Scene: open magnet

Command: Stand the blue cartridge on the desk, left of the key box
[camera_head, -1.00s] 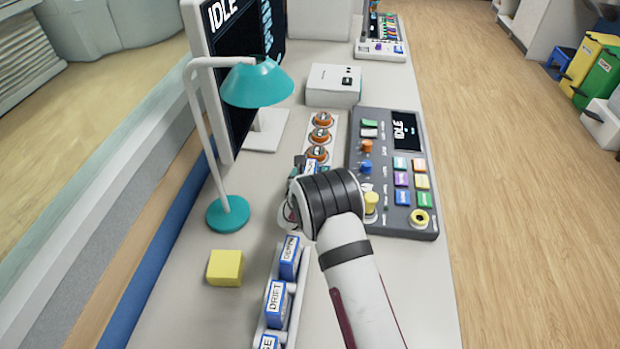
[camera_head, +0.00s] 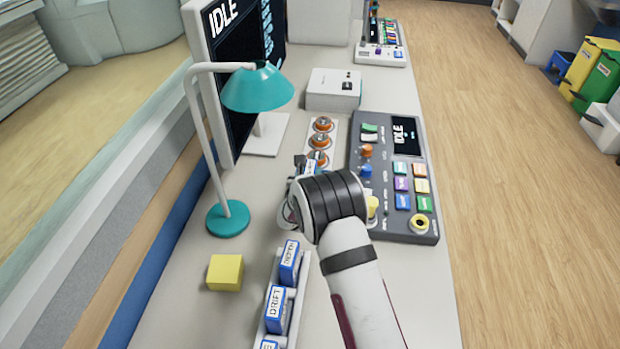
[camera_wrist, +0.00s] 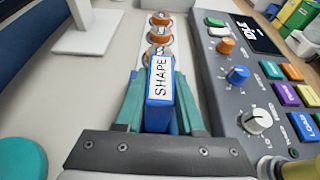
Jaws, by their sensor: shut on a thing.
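My gripper (camera_wrist: 158,105) is shut on a blue cartridge (camera_wrist: 159,100) with a white label reading SHAPE. In the wrist view the cartridge sits between the teal fingers, in front of a strip of orange round knobs (camera_wrist: 160,19). In the head view my wrist hides most of it. A white box (camera_head: 333,90) with a small black switch stands on the desk (camera_head: 195,285) beyond the strip; it may be the key box, but I cannot tell for sure. Whether the cartridge touches the desk is unclear.
A grey control panel (camera_head: 405,228) lies right of my gripper. A teal lamp (camera_head: 228,218) and a monitor (camera_head: 205,75) stand left. A yellow block (camera_head: 225,272) and a rack (camera_head: 298,300) with blue cartridges, one labelled DRIFT (camera_head: 276,308), are nearer. Desk between lamp and strip is clear.

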